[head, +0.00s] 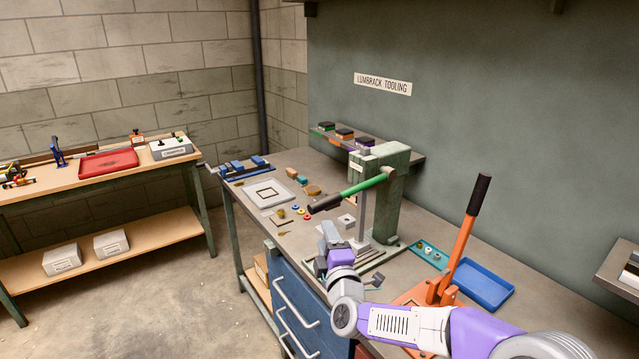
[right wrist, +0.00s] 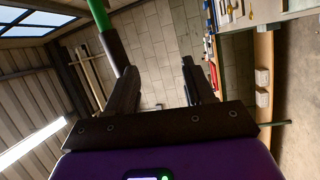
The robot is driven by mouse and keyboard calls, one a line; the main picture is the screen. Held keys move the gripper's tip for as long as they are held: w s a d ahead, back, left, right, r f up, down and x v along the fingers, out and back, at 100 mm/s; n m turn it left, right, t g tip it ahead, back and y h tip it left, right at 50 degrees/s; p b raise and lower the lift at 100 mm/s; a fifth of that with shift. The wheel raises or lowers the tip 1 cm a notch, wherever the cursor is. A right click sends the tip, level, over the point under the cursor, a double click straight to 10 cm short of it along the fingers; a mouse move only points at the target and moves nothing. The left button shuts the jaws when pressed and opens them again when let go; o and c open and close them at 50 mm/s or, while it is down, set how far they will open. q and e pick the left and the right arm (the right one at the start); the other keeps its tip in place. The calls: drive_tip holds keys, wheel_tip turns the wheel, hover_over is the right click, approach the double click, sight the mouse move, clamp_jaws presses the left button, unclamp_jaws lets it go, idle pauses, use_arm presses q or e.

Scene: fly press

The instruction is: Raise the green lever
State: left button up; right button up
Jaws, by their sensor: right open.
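The green lever (head: 365,186) sticks out to the left from the top of the green fly press (head: 390,190) and slopes down to a black grip (head: 325,203). My right gripper (head: 328,232) is just below the grip, fingers pointing up, open with nothing between them. In the right wrist view the green lever (right wrist: 98,14) comes in from the top left. Its black grip (right wrist: 113,48) ends by the left finger of my gripper (right wrist: 160,68), outside the gap; I cannot tell whether they touch. My left gripper is out of view.
An orange lever (head: 460,240) with a black handle stands to the right, by a blue tray (head: 483,285). A pale square plate (head: 268,193) and small parts lie on the bench left of the press. A second bench (head: 100,180) with a red tray (head: 108,163) stands far left.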

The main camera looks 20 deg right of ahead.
sight(326, 207)
drive_tip(key=shift+n+t+h, duration=0.3)
drive_tip(key=shift+n+t, duration=0.3)
drive_tip(key=r, duration=0.5)
drive_tip(key=shift+w+d+r, duration=0.2)
drive_tip(key=shift+w+d, duration=0.05)
drive_tip(key=shift+d, duration=0.1)
drive_tip(key=x, duration=0.7)
clamp_jaws()
